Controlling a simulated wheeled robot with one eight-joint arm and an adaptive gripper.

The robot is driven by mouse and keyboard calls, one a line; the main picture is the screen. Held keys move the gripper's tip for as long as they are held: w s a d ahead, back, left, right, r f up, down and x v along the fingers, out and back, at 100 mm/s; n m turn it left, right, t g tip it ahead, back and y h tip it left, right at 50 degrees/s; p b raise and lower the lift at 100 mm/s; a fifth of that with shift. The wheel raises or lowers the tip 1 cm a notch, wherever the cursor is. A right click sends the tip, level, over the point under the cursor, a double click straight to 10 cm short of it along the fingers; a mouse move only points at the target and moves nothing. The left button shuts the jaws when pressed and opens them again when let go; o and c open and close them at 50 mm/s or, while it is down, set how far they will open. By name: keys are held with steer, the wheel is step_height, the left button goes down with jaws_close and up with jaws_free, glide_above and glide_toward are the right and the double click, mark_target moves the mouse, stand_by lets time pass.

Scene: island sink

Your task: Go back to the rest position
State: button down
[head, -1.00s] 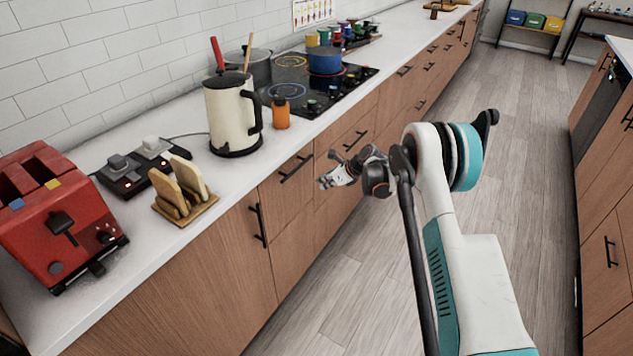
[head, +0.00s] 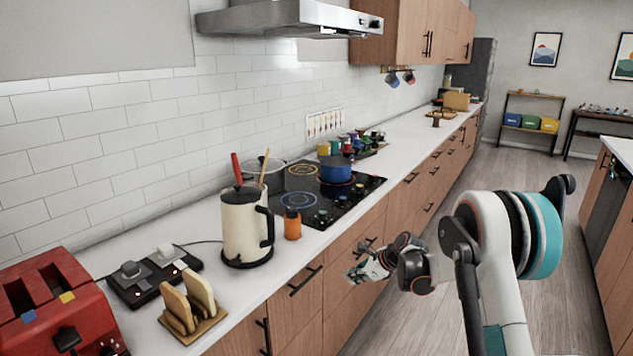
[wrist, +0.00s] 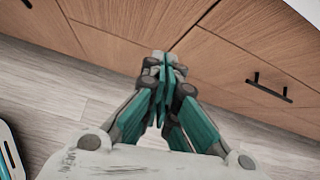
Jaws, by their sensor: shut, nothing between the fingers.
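My gripper (head: 360,270) is at the end of my folded arm, in front of the wooden drawer fronts and below the counter edge. In the wrist view my gripper (wrist: 163,65) shows its teal and grey fingers brought together, with nothing between them. It points at the cabinet fronts (wrist: 120,40) and appears apart from them. The wooden floor shows below it.
The white counter (head: 215,345) runs along the left with a red toaster (head: 55,310), toast rack (head: 190,305), cream kettle (head: 245,230), orange bottle (head: 292,225) and black cooktop (head: 335,205). The aisle floor (head: 500,170) is clear. Another counter (head: 620,150) stands at right.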

steer(key=s+d+r+n+h, duration=0.25)
steer(key=s+r+n, duration=0.85)
steer(key=s+r, duration=1)
steer(key=s+d+n+t+h, duration=0.1)
steer(key=s+n, duration=0.5)
steer(key=s, duration=0.7)
steer(key=s+d+r+n+h, duration=0.1)
steer(key=s+d+n+h, duration=0.2)
steer(key=s, duration=0.9)
steer(key=n, duration=0.3)
steer(key=shift+s+r+t, duration=0.25)
steer(key=shift+s+t, duration=0.15)
